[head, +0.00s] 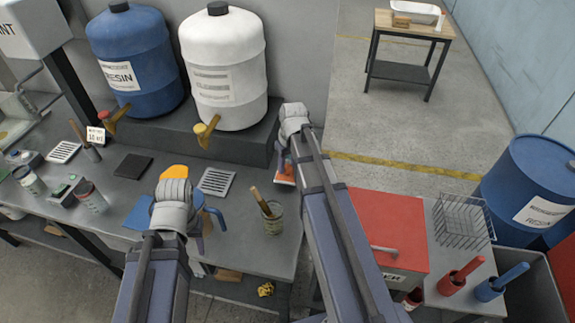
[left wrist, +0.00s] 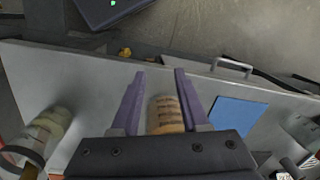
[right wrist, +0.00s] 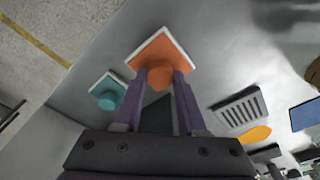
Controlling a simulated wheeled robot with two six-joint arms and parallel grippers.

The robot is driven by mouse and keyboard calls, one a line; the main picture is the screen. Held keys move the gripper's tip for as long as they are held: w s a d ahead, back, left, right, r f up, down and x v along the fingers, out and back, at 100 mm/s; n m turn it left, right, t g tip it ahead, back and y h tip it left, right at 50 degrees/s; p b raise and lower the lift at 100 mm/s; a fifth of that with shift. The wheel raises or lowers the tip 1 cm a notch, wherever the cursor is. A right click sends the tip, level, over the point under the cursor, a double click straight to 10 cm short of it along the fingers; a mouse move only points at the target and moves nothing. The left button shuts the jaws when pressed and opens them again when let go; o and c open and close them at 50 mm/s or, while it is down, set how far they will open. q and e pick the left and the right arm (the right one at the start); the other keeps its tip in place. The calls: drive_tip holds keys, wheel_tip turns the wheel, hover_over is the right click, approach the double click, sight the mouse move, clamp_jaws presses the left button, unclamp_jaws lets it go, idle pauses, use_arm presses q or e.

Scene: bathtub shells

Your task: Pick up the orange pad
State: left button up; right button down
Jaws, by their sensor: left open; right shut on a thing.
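The orange pad (right wrist: 166,50) is a square orange plate with a pale rim and a round orange knob. My right gripper (right wrist: 162,72) is shut on the knob in the right wrist view. In the head view the pad (head: 285,179) shows partly below my right wrist, near the table's back right; my arm hides the rest. I cannot tell whether it touches the table. My left gripper (left wrist: 159,75) is open over the table's front part. A tan, striped round thing (left wrist: 166,112) shows between its fingers, not gripped.
A teal pad with a knob (right wrist: 107,92) lies beside the orange one. A grate (right wrist: 240,108) and an orange oval (right wrist: 255,134) are nearby. A can with a brush (head: 273,222) stands in front, and a red box (head: 390,228) at the right. Large drums (head: 223,65) stand behind.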

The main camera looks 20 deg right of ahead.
sight(288, 168)
wheel_tip(288, 168, up, 7)
drive_tip(key=p, duration=0.5)
drive_tip(key=shift+f+p, duration=0.1)
drive_tip(key=shift+p, duration=0.25)
drive_tip(key=shift+f, duration=0.1)
